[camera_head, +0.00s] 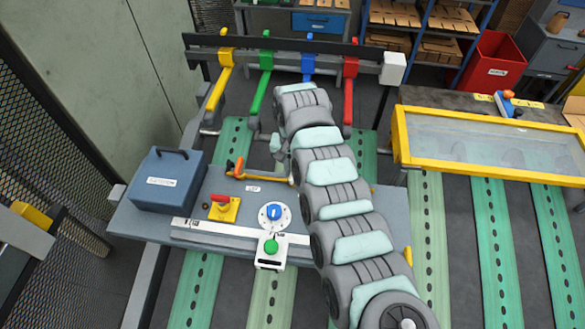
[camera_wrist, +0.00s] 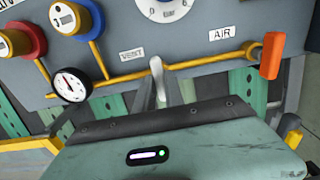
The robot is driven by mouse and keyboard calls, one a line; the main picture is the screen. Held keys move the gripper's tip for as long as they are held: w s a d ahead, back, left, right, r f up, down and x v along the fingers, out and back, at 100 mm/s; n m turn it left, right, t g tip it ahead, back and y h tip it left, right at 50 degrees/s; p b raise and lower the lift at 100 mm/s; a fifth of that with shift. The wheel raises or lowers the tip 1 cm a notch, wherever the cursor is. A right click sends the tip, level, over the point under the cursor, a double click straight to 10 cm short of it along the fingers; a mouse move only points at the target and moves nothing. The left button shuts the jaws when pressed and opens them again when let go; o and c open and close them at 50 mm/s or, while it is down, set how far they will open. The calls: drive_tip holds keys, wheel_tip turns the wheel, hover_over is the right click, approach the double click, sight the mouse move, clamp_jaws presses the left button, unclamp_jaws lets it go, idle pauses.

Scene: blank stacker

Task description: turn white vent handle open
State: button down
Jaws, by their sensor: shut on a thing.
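The white vent handle (camera_wrist: 158,76) shows in the wrist view beside the VENT label (camera_wrist: 131,53). It lies across the yellow pipe (camera_wrist: 200,63). Its lower end runs down to my gripper (camera_wrist: 164,97), which is shut on it. The teal gripper body covers the lower part of the wrist view and partly hides the fingers. The vent handle cannot be made out there.
An orange handle (camera_wrist: 270,57) sits on the same pipe by the AIR label. A gauge (camera_wrist: 70,85) and red and blue regulators are close by. In the head view a blue box (camera_head: 167,182), a red-and-yellow switch (camera_head: 223,207) and a green button (camera_head: 271,247) stand on the panel.

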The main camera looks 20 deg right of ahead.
drive_tip(key=shift+n, duration=0.3)
drive_tip(key=n+b, duration=0.4)
drive_tip(key=shift+f, duration=0.2)
drive_tip(key=n+b, duration=0.5)
drive_tip(key=b, duration=0.1)
drive_tip(key=shift+n, duration=0.4)
drive_tip(key=n+b, duration=0.5)
drive_tip(key=shift+r+n+b, duration=0.15)
drive_tip(key=shift+n+b, duration=0.95)
drive_tip(key=shift+n, duration=0.1)
drive_tip(key=shift+r+n, duration=0.1)
drive_tip(key=shift+n, duration=0.2)
drive_tip(key=c, duration=1.4)
unclamp_jaws()
drive_tip(key=shift+c, duration=0.2)
